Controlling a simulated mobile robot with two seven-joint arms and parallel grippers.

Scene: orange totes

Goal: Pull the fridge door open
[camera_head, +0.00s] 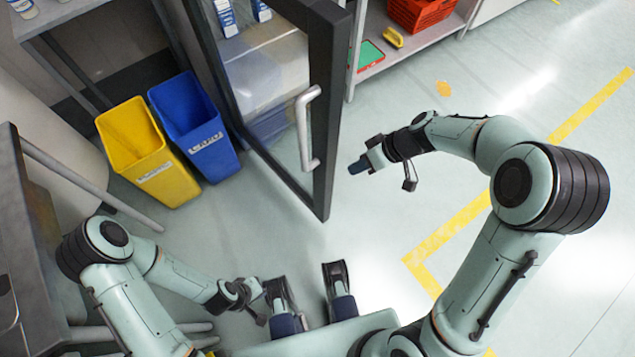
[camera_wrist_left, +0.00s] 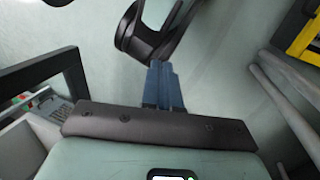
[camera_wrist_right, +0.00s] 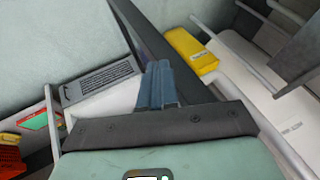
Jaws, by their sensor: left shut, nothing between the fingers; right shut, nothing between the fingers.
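The fridge door (camera_head: 325,165) is a glass panel in a dark frame, in the upper middle of the head view. Its pale vertical bar handle (camera_head: 309,128) is on the side toward my right gripper. I cannot tell how far the door stands from the fridge body. My right gripper (camera_head: 358,165) is shut and empty, a little to the right of the handle and apart from it. In the right wrist view the dark door frame (camera_wrist_right: 190,75) runs behind the shut fingers (camera_wrist_right: 158,85). My left gripper (camera_head: 267,288) is shut and empty, low over the floor, away from the door.
A yellow bin (camera_head: 140,155) and a blue bin (camera_head: 195,125) stand left of the door. A shelf with a red basket (camera_head: 420,12) and a yellow item (camera_head: 392,39) is at the upper right. A dark-topped table (camera_head: 45,215) stands at the left edge. The floor at right is open.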

